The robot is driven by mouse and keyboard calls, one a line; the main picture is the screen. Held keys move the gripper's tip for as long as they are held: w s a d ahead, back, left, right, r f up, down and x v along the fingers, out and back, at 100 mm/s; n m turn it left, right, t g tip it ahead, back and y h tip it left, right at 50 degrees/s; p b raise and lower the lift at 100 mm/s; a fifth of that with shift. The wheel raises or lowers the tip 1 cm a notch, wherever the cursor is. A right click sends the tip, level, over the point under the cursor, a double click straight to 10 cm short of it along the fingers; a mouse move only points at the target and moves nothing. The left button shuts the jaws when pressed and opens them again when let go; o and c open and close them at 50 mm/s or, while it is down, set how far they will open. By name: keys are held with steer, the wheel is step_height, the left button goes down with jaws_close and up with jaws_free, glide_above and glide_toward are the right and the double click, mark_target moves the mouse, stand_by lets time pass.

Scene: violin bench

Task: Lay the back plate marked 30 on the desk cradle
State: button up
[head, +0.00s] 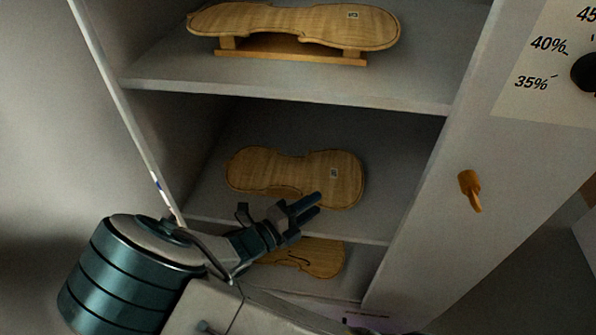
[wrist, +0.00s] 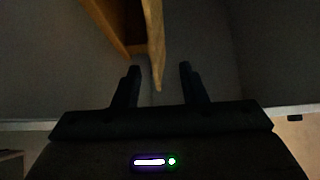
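A pale wooden back plate (head: 285,172) with a small label, too small to read, is on the middle cabinet shelf. Another labelled plate (head: 290,22) rests on a wooden cradle (head: 290,53) on the upper shelf; I cannot read its number surely. My gripper (head: 315,204) is in front of the middle plate's lower right edge in the head view and hides a little of it. In the wrist view my gripper (wrist: 160,76) is open; a plate (wrist: 154,40) shows edge-on, its near end between the finger lines, with no visible grip. The desk cradle is not in view.
A plate with f-holes (head: 318,258) lies on the lower shelf. The upper shelf's front edge (head: 290,97) is above my gripper. The cabinet's side wall (head: 425,190) is at right, with an orange handle (head: 470,189) and a percent dial (head: 586,72) beyond it.

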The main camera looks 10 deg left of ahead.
mark_target(321, 201)
steer(key=x, duration=0.3)
steer(key=shift+w+d, duration=0.2)
steer(key=shift+d, duration=0.05)
steer(key=shift+c, duration=0.2)
jaws_close()
steer(key=shift+r, duration=0.15)
